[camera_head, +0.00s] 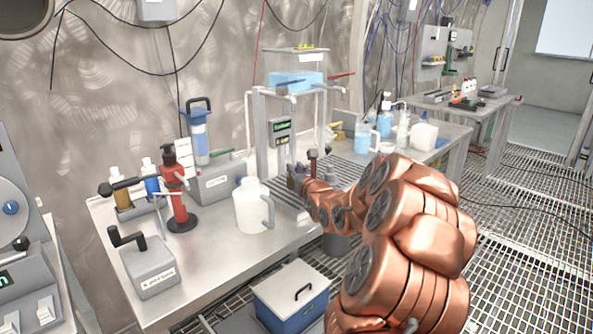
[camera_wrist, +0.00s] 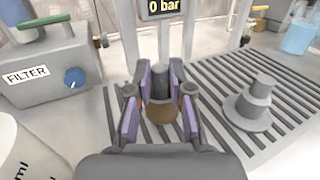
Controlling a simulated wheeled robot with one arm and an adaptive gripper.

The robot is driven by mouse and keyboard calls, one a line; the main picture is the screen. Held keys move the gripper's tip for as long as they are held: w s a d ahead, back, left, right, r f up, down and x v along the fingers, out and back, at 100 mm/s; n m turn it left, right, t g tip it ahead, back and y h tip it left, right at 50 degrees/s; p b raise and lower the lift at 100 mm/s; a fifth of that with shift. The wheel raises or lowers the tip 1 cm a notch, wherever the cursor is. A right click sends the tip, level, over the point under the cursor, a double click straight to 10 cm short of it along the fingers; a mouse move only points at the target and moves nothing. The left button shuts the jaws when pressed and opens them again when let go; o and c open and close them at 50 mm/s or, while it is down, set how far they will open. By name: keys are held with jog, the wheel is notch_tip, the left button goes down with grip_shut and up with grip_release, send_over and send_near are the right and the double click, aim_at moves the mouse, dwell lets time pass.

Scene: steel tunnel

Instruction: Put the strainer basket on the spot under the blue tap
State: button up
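My gripper (camera_wrist: 160,95) has purple finger pads and is low over a slatted rack (camera_wrist: 225,75) in the wrist view. Its fingers stand apart, with a small brown, cup-like thing (camera_wrist: 162,113) with a dark grey upright part between them. I cannot tell whether the pads touch it, or whether it is the strainer basket. In the head view my gripper (camera_head: 299,175) is partly hidden by my copper arm. The spot underneath is not clearly seen.
A grey stepped round piece (camera_wrist: 250,105) sits on the rack, right of my gripper. A blue beaker (camera_head: 363,138) stands behind. A blue box (camera_head: 290,295) is below the bench edge.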

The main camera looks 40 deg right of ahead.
jog(key=o, duration=0.4)
jog(key=shift+r, duration=0.15)
jog(key=v, duration=1.2)
jog(key=shift+b, duration=0.35)
jog(key=shift+s, duration=0.1)
